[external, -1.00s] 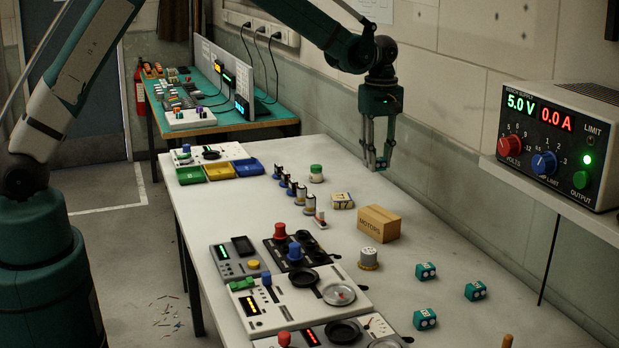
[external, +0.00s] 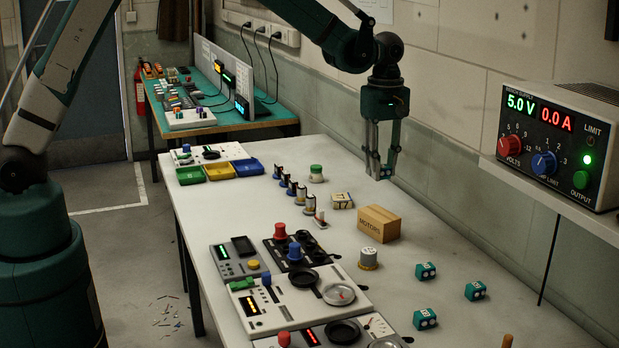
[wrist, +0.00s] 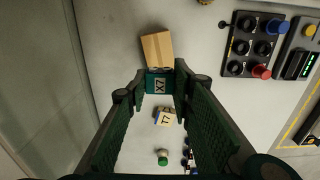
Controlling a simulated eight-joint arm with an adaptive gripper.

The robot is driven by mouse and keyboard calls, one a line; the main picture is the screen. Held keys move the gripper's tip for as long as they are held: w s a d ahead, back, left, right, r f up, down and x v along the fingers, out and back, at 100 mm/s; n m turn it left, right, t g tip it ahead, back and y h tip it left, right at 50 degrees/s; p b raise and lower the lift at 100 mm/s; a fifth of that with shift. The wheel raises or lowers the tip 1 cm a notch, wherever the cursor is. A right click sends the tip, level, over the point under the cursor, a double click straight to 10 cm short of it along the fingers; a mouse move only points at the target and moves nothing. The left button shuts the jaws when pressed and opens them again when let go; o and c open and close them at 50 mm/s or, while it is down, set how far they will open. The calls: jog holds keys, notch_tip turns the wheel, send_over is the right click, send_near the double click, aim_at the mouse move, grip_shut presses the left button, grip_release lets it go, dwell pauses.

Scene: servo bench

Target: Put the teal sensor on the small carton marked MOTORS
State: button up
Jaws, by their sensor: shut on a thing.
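Three similar teal sensors stand on the table at the right: one (external: 426,271), another (external: 475,291) and a third (external: 425,319).
A small pale box (external: 342,201) stands left of the carton, and a grey-topped cylinder (external: 368,259) stands in front of it. Several small upright parts and control panels (external: 300,290) fill the left side. The carton's top is bare. A power supply (external: 550,140) sits on a shelf at right.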

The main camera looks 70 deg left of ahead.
send_over(380, 213)
jog(key=shift+s+f, duration=0.1)
jog(key=shift+f, duration=2.9)
jog(key=shift+f, duration=1.85)
jog(key=shift+f, duration=0.2)
jog(key=o, duration=0.9)
jog(key=shift+c, duration=0.2)
jog(key=shift+r, duration=0.15)
notch_tip(380, 213, up, 12)
jog(key=shift+r, duration=0.1)
